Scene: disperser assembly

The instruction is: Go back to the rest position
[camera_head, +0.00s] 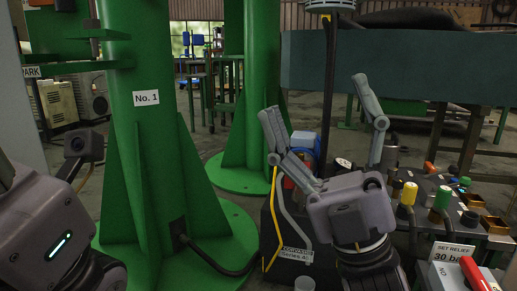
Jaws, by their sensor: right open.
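My right gripper (315,95) points upward in the right half of the head view. Its two grey fingers are spread wide apart, and I see nothing held between them. It stands in front of a black case (268,235) and the control panel with coloured knobs. Part of my left arm shows at the left edge, with a lit strip on it. I see no left gripper fingers.
A green column marked No. 1 (146,98) stands left of centre, with another green column (262,75) behind it. The panel (445,195) has several knobs. A "SET RELIEF" box (450,274) sits at lower right.

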